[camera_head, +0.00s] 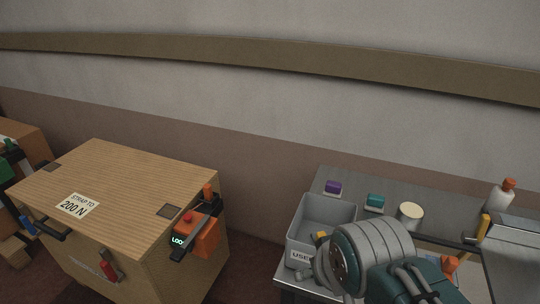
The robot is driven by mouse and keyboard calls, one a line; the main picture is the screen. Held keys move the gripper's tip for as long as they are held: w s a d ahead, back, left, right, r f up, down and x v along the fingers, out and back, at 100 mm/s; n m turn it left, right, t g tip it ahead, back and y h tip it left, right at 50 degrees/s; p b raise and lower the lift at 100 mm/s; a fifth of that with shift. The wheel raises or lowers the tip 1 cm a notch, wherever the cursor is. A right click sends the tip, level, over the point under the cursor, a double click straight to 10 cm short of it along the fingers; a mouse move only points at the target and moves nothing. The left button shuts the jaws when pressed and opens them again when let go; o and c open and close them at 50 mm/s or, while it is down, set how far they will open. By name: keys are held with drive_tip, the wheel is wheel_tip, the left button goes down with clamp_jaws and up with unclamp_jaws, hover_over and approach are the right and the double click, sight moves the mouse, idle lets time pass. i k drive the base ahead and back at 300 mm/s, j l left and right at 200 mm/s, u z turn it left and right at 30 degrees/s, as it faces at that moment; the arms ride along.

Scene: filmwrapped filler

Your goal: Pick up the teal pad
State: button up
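The teal pad (375,201) is a small block with a teal top and a pale base. It sits on the grey table at the back, between a purple pad and a cream-topped round container. My arm is at the lower right of the head view, in front of the table and partly over the grey bin. My gripper's fingers cannot be made out, so I cannot tell whether it is open or shut. Nothing covers the teal pad.
A purple pad (333,188) and a cream-topped container (411,214) stand near it. The grey bin (302,231), labelled "USE...", is in front. A white bottle (500,195) with an orange cap stands right. A large wooden crate (130,180) with an orange device (205,237) stands left.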

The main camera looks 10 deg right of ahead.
sight(375, 202)
drive_tip(key=z, duration=1.45)
drive_tip(key=j+u, duration=0.1)
drive_tip(key=j, duration=0.5)
drive_tip(key=i+j+z, duration=0.15)
drive_tip(key=j+z, duration=0.15)
drive_tip(key=j, duration=0.15)
